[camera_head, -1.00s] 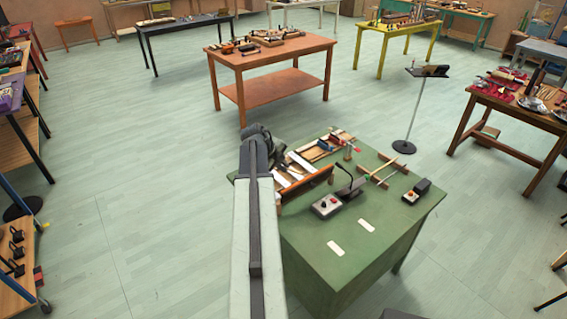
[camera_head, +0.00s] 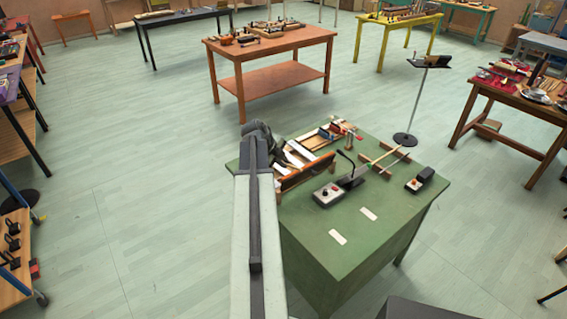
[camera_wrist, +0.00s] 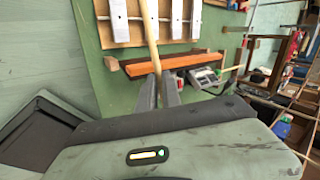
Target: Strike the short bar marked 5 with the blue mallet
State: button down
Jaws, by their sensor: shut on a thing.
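My gripper (camera_wrist: 160,92) is shut on a pale wooden stick in the wrist view, the mallet handle (camera_wrist: 150,35). The handle runs up past the top edge, so the mallet's head and its colour are out of sight. Pale metal bars (camera_wrist: 118,22) lie side by side on a wooden frame (camera_wrist: 103,12) beyond the fingers, with the handle passing between them in the picture. No number on the bars can be read. In the head view my gripper (camera_head: 262,136) is dark and hangs by the left side of the green table (camera_head: 300,232), beside the bars (camera_head: 298,154).
A reddish-brown board (camera_head: 308,172) stands along the near side of the bars. A button box (camera_head: 327,194), a stick on a wooden rack (camera_head: 383,159) and a small dark box (camera_head: 425,175) are to the right. The table's front is mostly clear.

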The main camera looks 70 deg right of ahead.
notch_tip(320, 180, down, 6)
jog(key=w+d+g+y+b, duration=0.1)
jog(key=w+d+g+b, duration=0.1)
jog(key=b, duration=0.4)
notch_tip(320, 180, up, 7)
jog(key=p, duration=0.7)
jog(key=shift+s+a+n, duration=0.2)
jog(key=shift+a+n, duration=0.1)
jog(key=shift+a, duration=0.15)
